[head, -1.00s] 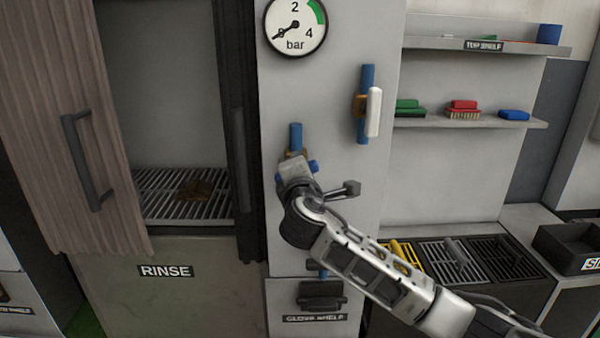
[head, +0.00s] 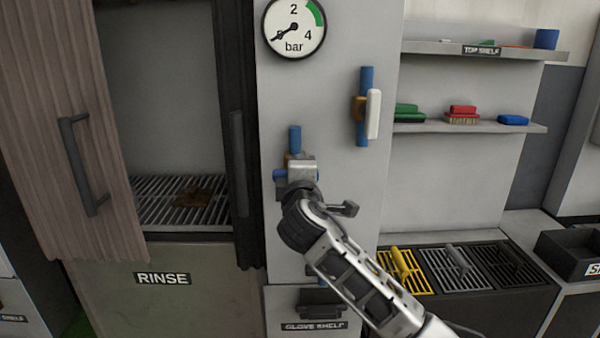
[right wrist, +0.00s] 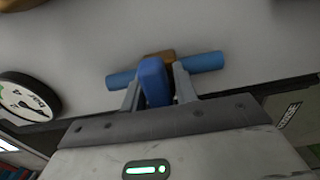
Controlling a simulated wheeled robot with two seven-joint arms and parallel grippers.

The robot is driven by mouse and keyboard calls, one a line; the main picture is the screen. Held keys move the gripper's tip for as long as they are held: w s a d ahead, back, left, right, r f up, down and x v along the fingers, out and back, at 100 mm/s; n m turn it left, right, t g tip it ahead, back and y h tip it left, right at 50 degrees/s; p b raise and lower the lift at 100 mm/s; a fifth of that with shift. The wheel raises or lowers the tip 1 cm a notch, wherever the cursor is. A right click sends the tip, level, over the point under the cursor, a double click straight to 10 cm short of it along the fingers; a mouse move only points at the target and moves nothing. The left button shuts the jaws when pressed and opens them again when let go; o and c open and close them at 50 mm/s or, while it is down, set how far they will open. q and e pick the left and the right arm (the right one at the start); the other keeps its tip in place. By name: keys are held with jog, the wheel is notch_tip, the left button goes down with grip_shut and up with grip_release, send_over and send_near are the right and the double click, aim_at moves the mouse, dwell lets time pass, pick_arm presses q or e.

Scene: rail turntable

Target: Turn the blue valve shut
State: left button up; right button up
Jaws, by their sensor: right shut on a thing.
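The blue valve is on the grey wall panel, below the gauge. My right gripper (head: 299,168) covers most of the valve there. In the right wrist view the handle (right wrist: 153,80) sits between the two fingers of my right gripper (right wrist: 158,92), which is shut on it. The handle lies roughly crosswise to the blue pipe (right wrist: 206,62), with an orange-brown body (right wrist: 157,57) behind. My left gripper is not in view.
A white-handled valve (head: 373,114) on a blue pipe is up and right. The pressure gauge (head: 294,27) is above, its needle low on the left. A wooden door (head: 70,130) stands open at left. Shelves with brushes (head: 463,115) and a counter with grates (head: 458,266) are right.

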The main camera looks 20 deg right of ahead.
jog(key=shift+f, duration=0.1)
jog(key=o, duration=0.8)
jog(key=shift+s+a, duration=0.1)
jog(key=shift+s, duration=0.05)
jog(key=b+v, duration=0.1)
jog(key=v, duration=1.4)
jog(key=shift+s+a, duration=0.1)
jog(key=shift+s, duration=0.3)
